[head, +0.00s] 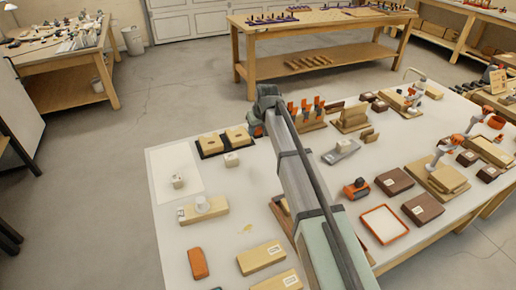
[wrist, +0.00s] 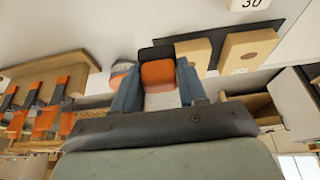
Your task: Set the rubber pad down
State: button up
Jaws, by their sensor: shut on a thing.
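My gripper (head: 257,129) is at the far end of my arm, near the back edge of the white-topped bench, beside the dark mat (head: 207,149). In the wrist view my gripper (wrist: 157,76) has its two blue-grey fingers shut on an orange piece, which I take to be the rubber pad (wrist: 158,75). A pale area shows below the orange face between the fingers. The head view shows only a little orange at the gripper. I cannot tell whether the pad touches the bench.
Two wooden blocks with holes (head: 238,135) lie on the dark mat. Orange clamps in a wooden rack (head: 307,112) stand right of my gripper. A small white block (head: 231,159) is nearby. A pale sheet (head: 164,165) at left has free room. My arm hides part of the bench.

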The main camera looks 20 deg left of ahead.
jog(key=shift+f, duration=4.2)
jog(key=shift+f, duration=0.1)
jog(key=o, duration=1)
jog(key=shift+o, duration=0.2)
jog(key=v, duration=1.2)
jog(key=shift+w, duration=0.1)
